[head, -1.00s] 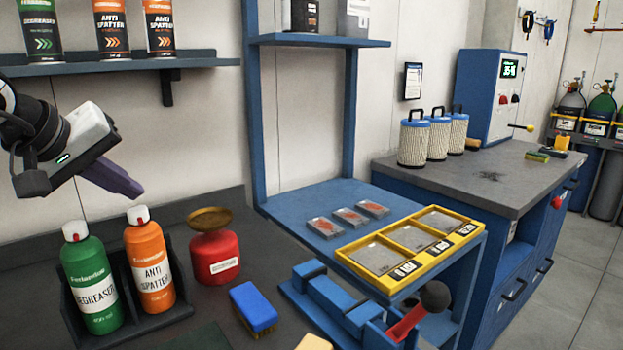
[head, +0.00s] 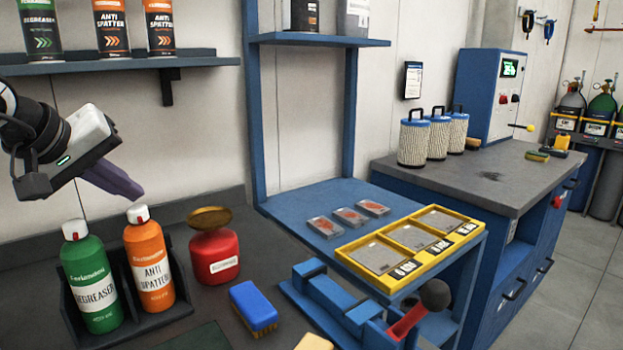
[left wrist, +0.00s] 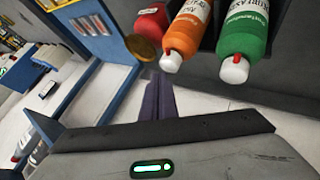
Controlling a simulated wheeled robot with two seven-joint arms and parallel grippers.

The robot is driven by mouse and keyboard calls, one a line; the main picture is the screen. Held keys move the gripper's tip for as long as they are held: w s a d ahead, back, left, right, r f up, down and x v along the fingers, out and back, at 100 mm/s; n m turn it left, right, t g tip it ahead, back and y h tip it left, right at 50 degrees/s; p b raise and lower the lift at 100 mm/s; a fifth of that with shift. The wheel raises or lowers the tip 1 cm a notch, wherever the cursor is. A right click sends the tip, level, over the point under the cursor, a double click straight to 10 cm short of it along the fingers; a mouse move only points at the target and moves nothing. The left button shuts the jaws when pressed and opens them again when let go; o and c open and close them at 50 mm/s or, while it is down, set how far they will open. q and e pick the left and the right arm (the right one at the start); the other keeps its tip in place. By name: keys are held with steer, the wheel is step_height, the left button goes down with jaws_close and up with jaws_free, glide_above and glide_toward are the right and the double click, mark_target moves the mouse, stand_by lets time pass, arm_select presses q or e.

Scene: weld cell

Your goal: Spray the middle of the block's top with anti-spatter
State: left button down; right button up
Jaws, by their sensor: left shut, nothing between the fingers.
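An orange anti-spatter bottle (head: 149,262) with a white cap and red nozzle stands upright in a dark holder (head: 140,322) on the bench. It also shows in the left wrist view (left wrist: 187,30). A green degreaser bottle (head: 91,283) stands to its left in the same holder. My left gripper (head: 138,191) is shut and empty, a little above the orange bottle's cap and apart from it. Its fingers also show in the left wrist view (left wrist: 158,98). My right gripper is out of view. I cannot make out the block; only a dark green patch (head: 203,338) shows at the bottom edge.
A red can with a brass top (head: 214,259) stands right of the holder. A blue brush (head: 254,307) lies in front, beside a blue vise (head: 335,300). A yellow tray (head: 411,240) sits on the blue shelf. More spray cans (head: 112,27) stand on the upper shelf.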

mark_target(131, 211)
arm_select(q)
steer(key=shift+f, duration=0.5)
stand_by(0.5)
steer(key=shift+r+p, duration=0.55)
steer(key=shift+r, duration=0.2)
step_height(131, 211, up, 6)
steer(key=p, duration=0.5)
steer(key=shift+p, duration=0.3)
